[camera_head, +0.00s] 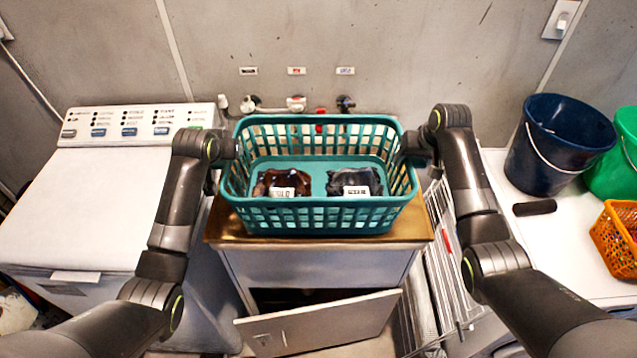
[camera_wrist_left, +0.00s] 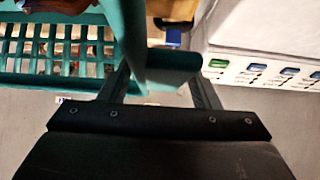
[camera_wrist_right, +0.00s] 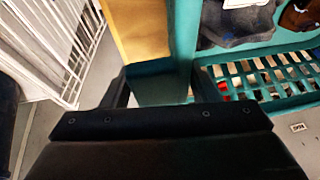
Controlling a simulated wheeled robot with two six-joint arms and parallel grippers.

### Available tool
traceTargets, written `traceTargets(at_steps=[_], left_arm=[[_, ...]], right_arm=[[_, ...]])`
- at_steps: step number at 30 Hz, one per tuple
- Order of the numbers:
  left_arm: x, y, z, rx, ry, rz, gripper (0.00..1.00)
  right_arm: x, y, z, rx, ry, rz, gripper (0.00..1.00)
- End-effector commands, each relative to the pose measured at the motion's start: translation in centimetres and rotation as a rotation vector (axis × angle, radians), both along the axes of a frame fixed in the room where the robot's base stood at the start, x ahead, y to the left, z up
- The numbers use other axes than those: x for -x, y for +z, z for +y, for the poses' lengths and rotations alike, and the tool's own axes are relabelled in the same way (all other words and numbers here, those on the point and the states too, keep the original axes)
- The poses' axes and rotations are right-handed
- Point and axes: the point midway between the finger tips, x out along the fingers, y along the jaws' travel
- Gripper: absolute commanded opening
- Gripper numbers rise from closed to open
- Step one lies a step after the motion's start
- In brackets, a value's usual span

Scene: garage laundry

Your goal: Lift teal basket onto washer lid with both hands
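The teal basket (camera_head: 318,216) is level over the wooden top of a small cabinet, holding a brown and a dark grey tagged bundle. I cannot tell if its base touches the wood. My left gripper (camera_head: 230,152) is at its left rim; in the left wrist view its fingers (camera_wrist_left: 160,82) are on both sides of the teal rim, shut on it. My right gripper (camera_head: 407,150) is at the right rim, and its fingers (camera_wrist_right: 160,85) close on the rim in the right wrist view. The white washer lid (camera_head: 85,205) at left is shut and bare.
The wooden cabinet top (camera_head: 222,228) is under the basket, with its door (camera_head: 320,322) hanging open. A folded drying rack (camera_head: 440,275) stands right of it. A white surface at right holds a navy bucket (camera_head: 540,165), a green bucket (camera_head: 615,165) and an orange basket (camera_head: 612,240).

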Motion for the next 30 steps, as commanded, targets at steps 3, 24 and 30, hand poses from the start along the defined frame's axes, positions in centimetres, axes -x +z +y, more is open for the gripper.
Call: traceTargets(at_steps=[3, 24, 30], left_arm=[[0.0, 0.0, 0.0, 0.000, 0.000, 0.000, 0.41], [-0.1, 0.6, 0.0, 0.000, 0.000, -0.004, 0.04], [-0.1, 1.8, 0.0, -0.001, -0.001, -0.004, 0.04]], right_arm=[[0.0, 0.0, 0.0, 0.000, 0.000, 0.000, 0.39], [-0.1, 0.6, 0.0, -0.001, 0.001, -0.004, 0.01], [-0.1, 1.8, 0.1, -0.001, 0.001, -0.004, 0.01]])
